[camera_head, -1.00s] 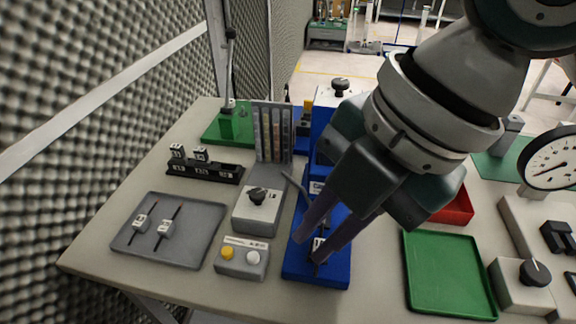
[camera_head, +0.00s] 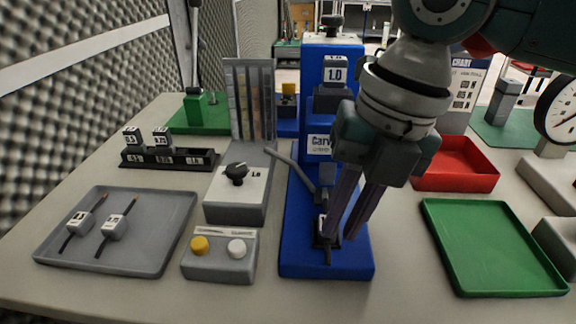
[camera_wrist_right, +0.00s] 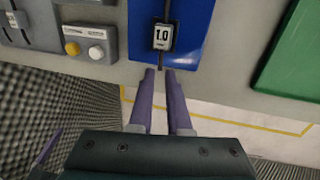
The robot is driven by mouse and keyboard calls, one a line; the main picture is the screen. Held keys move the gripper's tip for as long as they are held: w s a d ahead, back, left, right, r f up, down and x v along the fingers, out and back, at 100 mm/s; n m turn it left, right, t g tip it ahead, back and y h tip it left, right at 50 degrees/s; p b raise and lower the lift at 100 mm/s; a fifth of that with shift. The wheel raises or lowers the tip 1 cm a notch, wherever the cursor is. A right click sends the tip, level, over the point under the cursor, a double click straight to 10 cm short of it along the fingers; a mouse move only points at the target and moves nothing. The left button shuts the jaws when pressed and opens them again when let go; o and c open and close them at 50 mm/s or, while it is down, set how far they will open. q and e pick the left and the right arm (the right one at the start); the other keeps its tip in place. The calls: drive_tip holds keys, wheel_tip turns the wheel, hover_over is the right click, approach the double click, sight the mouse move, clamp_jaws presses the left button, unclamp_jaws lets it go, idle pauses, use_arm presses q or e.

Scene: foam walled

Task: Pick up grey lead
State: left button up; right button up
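A grey lead (camera_head: 327,226) with a small white and black tag lies on the base of the blue stand (camera_head: 300,258). In the right wrist view its tag (camera_wrist_right: 163,37) reads 1.0. My right gripper (camera_head: 341,236) points down over the stand's base, its purple fingers partly hiding the lead. A purple finger-like piece at the lower left of that view may be my left gripper (camera_wrist_right: 47,148).
A grey tray (camera_head: 165,235) holds two tagged leads. A grey dial box (camera_head: 232,213) and a button box (camera_head: 220,268) stand left of the blue stand. A red tray (camera_head: 455,178) and an empty green tray (camera_head: 490,240) lie to the right.

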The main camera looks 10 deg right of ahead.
sight(329, 254)
drive_tip(key=f, duration=0.4)
drive_tip(key=shift+w+a+f, duration=0.1)
drive_tip(key=shift+a+f, duration=0.1)
drive_tip(key=shift+a, duration=0.2)
clamp_jaws()
